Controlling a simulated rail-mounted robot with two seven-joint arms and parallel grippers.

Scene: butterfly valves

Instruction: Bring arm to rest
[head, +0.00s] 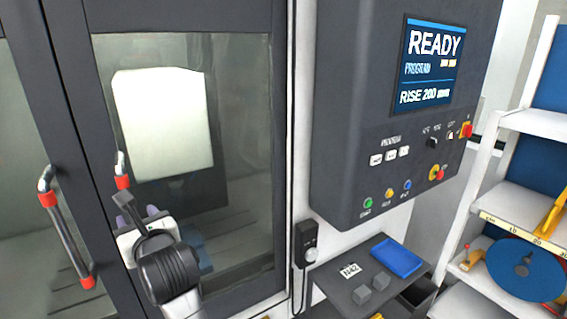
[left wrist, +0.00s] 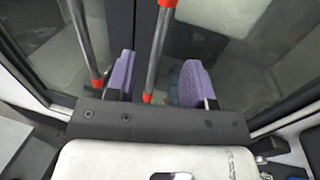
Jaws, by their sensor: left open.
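My left gripper (head: 138,212) is in front of the machine's glass doors in the head view. Its purple-padded fingers are spread, with nothing held; they also show in the left wrist view (left wrist: 155,82). A right door handle (head: 122,176) with red ends is partly hidden behind the gripper. In the left wrist view this handle bar (left wrist: 158,50) appears between the fingers; I cannot tell its depth from them. The left door handle (head: 67,240) is apart from the gripper, to its left. My right gripper is not in view.
A control panel (head: 395,120) reads READY and RISE 200. Below it, a dark cart (head: 335,278) carries a blue tray (head: 397,257) and grey blocks (head: 370,288). A white shelf (head: 535,122) at right holds a blue disc (head: 522,268). A handset (head: 306,243) hangs beside the door.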

